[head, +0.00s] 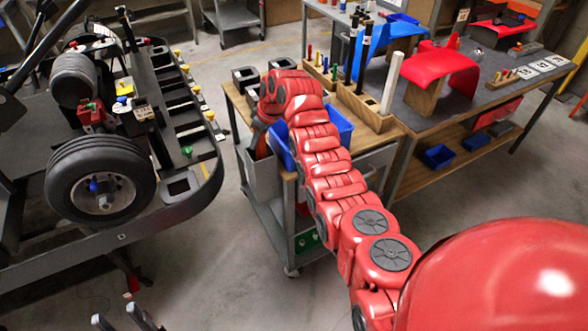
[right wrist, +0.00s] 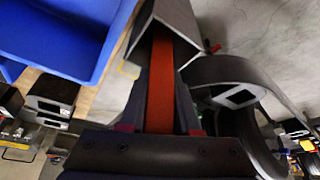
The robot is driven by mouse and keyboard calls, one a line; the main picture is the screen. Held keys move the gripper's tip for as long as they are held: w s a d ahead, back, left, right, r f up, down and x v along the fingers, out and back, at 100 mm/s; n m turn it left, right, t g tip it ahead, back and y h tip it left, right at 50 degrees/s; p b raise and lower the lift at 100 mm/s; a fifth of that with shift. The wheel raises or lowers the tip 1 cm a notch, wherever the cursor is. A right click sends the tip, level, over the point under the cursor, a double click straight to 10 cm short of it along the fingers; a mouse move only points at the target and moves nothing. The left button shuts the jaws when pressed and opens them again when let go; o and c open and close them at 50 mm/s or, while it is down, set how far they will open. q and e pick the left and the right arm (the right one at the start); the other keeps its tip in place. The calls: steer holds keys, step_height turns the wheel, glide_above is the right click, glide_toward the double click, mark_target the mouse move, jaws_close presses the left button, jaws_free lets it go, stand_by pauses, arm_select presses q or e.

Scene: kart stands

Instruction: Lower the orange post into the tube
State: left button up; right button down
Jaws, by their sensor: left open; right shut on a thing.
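The orange post (right wrist: 160,85) stands between the fingers of my right gripper (right wrist: 161,100), which is shut on it. In the right wrist view the post's far end reaches the open mouth of a grey square tube (right wrist: 176,15). The tube's wall hides that end, and I cannot tell how deep it sits.
A blue bin (head: 340,124) sits on the cart close to my right arm; it also shows in the right wrist view (right wrist: 60,35). A kart with a black tyre (head: 62,172) stands on the left. A workbench (head: 465,112) with red parts stands right. The floor between is clear.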

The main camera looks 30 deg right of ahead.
steer(key=shift+f, duration=0.5)
stand_by(0.4)
steer(key=c, duration=0.5)
jaws_free()
steer(key=shift+c, duration=0.2)
steer(key=shift+b, duration=0.3)
